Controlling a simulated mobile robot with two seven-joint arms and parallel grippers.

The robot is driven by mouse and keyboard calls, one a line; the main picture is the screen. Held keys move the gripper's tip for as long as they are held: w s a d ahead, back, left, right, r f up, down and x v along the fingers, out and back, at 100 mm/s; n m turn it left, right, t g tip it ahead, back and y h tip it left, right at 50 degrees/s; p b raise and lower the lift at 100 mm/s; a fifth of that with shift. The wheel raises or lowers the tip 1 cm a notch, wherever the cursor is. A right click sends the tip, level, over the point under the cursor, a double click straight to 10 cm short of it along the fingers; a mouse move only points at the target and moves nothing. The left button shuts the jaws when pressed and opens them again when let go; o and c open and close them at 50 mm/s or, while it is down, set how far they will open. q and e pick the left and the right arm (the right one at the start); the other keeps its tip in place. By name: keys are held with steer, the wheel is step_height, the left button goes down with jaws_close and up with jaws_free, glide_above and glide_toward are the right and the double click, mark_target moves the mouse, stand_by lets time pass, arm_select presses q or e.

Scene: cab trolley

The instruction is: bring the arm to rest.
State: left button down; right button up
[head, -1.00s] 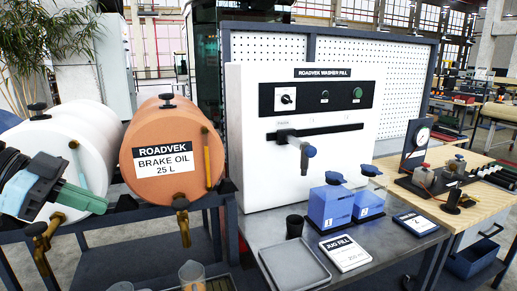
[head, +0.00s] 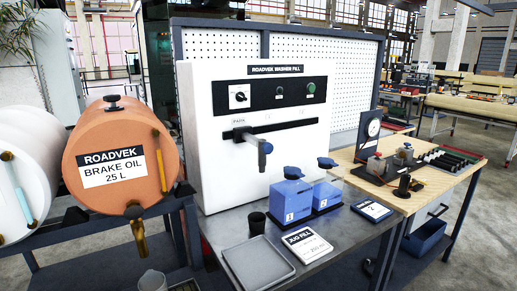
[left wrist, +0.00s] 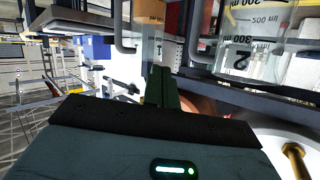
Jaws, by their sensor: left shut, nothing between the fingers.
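My left gripper (left wrist: 160,88) shows in the left wrist view with its dark green fingers together and nothing visible between them. It is out of the head view. A clear graduated jug marked 2 (left wrist: 240,62) is in the upper right of the wrist view, beyond the fingers. A white drum end with a brass tap (left wrist: 297,160) is at the lower right of that view. I cannot tell the exact gaps from the fingers to them. My right gripper is in neither view.
In the head view, an orange brake oil drum (head: 118,152) and a white drum (head: 22,170) lie on a dark rack at left. A white washer fill machine (head: 215,175), blue jugs (head: 291,199) and a grey tray (head: 248,262) stand on the metal bench. A wooden bench (head: 425,188) adjoins at right.

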arm_select(q)
steer(key=s+d+f+n+g+y, duration=0.25)
steer(key=s+f+g, duration=0.35)
steer(key=s+f, duration=0.65)
steer(key=s+d+f+g, duration=0.2)
steer(key=s+d+g, duration=0.1)
steer(key=s, duration=0.4)
steer(key=s+d+f+g, duration=0.2)
steer(key=s+d+g, duration=0.1)
steer(key=s, duration=0.4)
steer(key=w+d+f+m+t+h, duration=0.1)
steer(key=w+d+f+t+h, duration=0.1)
steer(key=w+f+t, duration=0.3)
step_height(320, 180, down, 4)
steer(key=shift+d+f+t, duration=0.2)
steer(key=shift+d+t, duration=0.25)
steer(key=shift+t, duration=0.55)
steer(key=shift+w, duration=0.15)
